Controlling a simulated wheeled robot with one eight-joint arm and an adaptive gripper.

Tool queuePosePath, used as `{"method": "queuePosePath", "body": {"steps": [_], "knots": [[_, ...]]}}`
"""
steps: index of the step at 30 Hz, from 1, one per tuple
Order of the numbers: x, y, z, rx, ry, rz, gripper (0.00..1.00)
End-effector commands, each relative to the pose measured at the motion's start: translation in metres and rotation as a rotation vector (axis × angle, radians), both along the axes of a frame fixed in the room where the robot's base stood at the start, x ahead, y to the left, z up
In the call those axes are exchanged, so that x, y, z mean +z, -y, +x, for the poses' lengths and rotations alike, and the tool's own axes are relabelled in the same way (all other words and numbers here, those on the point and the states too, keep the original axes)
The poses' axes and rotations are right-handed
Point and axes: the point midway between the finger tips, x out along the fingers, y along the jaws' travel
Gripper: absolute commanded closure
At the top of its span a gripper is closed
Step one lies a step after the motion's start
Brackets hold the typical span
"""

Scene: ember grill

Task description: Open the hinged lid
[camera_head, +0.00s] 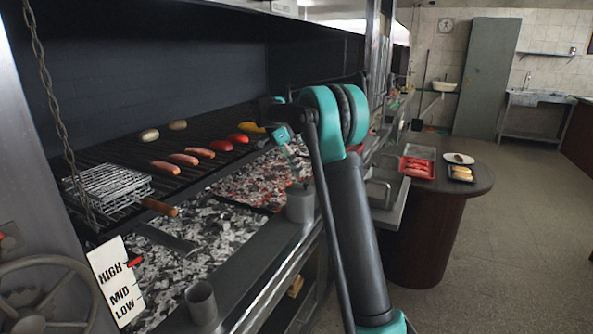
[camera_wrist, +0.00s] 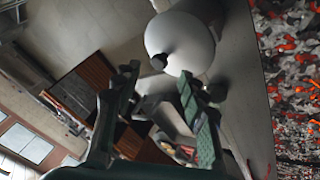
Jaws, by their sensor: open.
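A grey metal pot (camera_head: 300,204) stands on the ledge at the front of the grill in the head view. In the wrist view a round pale lid (camera_wrist: 187,38) shows from above, with a dark knob (camera_wrist: 159,62) at its lower left edge; it looks closed. It seems to be the top of that pot. My gripper (camera_wrist: 160,73) is open, with the knob in line between its fingertips. I cannot tell how far the fingers are from it. In the head view my gripper (camera_head: 289,150) is partly hidden behind my arm.
Glowing coals (camera_head: 262,178) lie beside the ledge. Sausages (camera_head: 183,159) and vegetables lie on the grill grate. An open metal cup (camera_head: 201,303) stands on the near ledge. A round-ended counter (camera_head: 440,187) with trays is at right. The floor at right is clear.

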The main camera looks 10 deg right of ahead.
Motion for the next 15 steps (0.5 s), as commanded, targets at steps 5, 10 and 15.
{"method": "queuePosePath", "body": {"steps": [5, 10, 15], "knots": [[0.012, -0.007, 0.005, 0.001, 0.000, 0.001, 0.58], [0.039, -0.021, 0.014, 0.001, 0.000, 0.001, 0.58], [0.068, -0.036, 0.023, 0.002, -0.001, 0.001, 0.58]]}}
